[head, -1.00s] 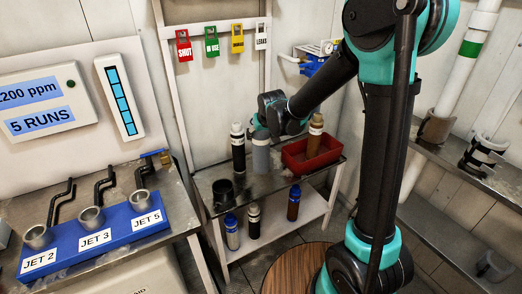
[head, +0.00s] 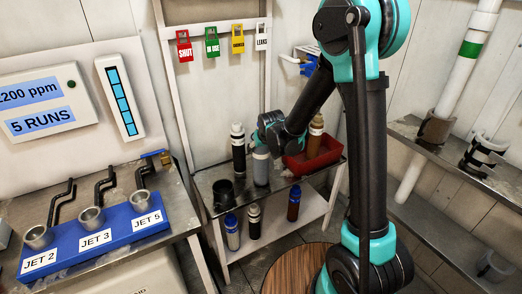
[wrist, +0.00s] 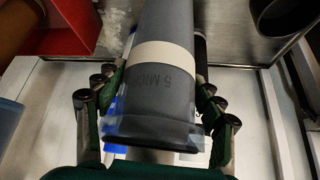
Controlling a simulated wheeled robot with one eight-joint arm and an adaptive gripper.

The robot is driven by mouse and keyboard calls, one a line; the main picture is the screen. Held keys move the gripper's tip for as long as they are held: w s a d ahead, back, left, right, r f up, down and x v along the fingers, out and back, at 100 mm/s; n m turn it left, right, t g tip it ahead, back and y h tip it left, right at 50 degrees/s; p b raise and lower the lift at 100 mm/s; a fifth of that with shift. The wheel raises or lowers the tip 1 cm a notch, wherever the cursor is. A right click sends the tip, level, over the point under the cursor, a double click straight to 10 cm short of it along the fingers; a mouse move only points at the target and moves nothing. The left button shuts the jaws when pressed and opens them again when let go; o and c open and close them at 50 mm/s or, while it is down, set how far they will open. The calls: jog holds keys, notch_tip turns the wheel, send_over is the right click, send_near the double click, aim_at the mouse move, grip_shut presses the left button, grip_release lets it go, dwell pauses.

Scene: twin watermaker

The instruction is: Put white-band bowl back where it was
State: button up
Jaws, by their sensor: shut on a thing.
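The white-band bowl is a grey cylinder (head: 261,168) at the front of the small metal-topped bench in the head view. In the wrist view the bowl (wrist: 165,95) shows a cream band and dark "5 MIC..." lettering, partly cut off. My gripper (head: 268,136) is at its upper end. In the wrist view my gripper's fingers (wrist: 157,108) sit on both sides of it, shut on it. The bowl looks near upright. Whether its lower end touches the bench top is hard to tell.
A dark bottle (head: 238,152) stands close left of the bowl. A black cup (head: 223,193) is further left. A red bin (head: 325,158) with a brown bottle (head: 316,130) is on the right. Several bottles stand on the lower shelf (head: 268,222). Holders (head: 482,150) line the right shelf.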

jog(key=o, duration=1.9)
jog(key=v, duration=1.2)
jog(key=s+d+f+m, duration=0.1)
jog(key=s+d+f, duration=0.1)
jog(key=s+d, duration=0.5)
jog(key=s+d+f+m+g+h, duration=0.1)
jog(key=s+d+f, duration=0.2)
jog(key=s+d, duration=0.4)
jog(key=s+d+f+m+g+h, duration=0.1)
jog(key=s+d+f, duration=0.1)
jog(key=s+d, duration=0.5)
jog(key=shift+d+f+m, duration=0.2)
jog(key=shift+d, duration=0.5)
jog(key=shift+d+f+m, duration=0.2)
jog(key=shift+d, duration=0.5)
